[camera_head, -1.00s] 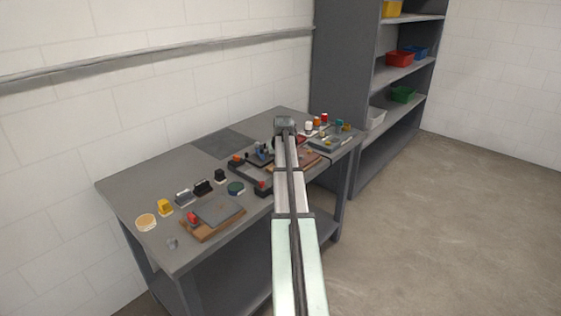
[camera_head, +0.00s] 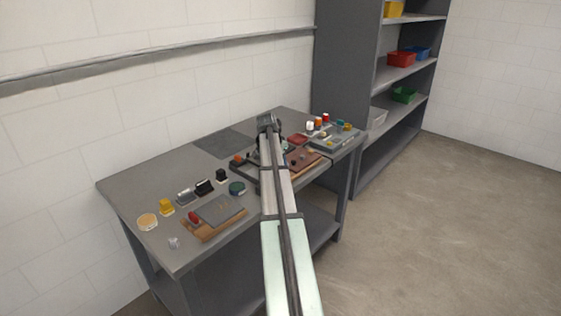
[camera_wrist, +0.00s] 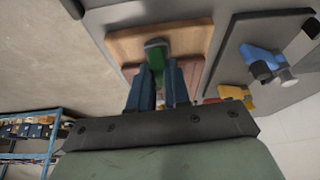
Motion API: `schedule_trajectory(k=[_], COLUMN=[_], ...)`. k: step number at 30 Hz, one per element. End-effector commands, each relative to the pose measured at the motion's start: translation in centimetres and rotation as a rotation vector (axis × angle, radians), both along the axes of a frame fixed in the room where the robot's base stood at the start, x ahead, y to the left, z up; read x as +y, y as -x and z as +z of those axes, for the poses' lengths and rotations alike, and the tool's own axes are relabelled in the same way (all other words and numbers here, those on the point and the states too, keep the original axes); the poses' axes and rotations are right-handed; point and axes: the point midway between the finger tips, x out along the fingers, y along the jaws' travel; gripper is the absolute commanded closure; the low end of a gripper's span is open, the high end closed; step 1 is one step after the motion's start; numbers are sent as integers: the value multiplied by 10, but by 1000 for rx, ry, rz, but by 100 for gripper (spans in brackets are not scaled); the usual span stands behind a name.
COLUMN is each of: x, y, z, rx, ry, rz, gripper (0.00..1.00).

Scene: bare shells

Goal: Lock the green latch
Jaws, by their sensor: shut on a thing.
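In the wrist view, the green latch (camera_wrist: 157,62) stands on a wooden board (camera_wrist: 190,30), with a grey part (camera_wrist: 156,43) at its far end. My gripper (camera_wrist: 158,78) has its two blue fingers on either side of the green latch, shut on it. In the head view, the end of my arm (camera_head: 267,122) is over the back right part of the bench; my fingers and the green latch cannot be made out there.
A dark plate with a blue handle (camera_wrist: 260,56) and a yellow piece (camera_wrist: 236,94) lie right of the latch in the wrist view. The bench (camera_head: 130,187) carries several other small fixtures, including a red-handled board (camera_head: 194,217). Shelves (camera_head: 405,73) stand behind at right.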

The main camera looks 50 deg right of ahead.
Motion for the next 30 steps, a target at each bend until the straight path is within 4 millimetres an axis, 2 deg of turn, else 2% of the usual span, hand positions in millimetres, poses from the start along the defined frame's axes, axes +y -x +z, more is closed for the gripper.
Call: schedule_trajectory(k=[9, 21, 22, 29, 30], x=[2, 3, 3, 2, 2], y=[2, 2, 2, 1, 1], z=[-4, -4, -4, -3, -2], rx=[5, 5, 5, 2, 2], ry=[-10, -11, -11, -7, -7], rz=[-68, -73, -73, -70, -70], gripper=[100, 100, 80, 58, 57])
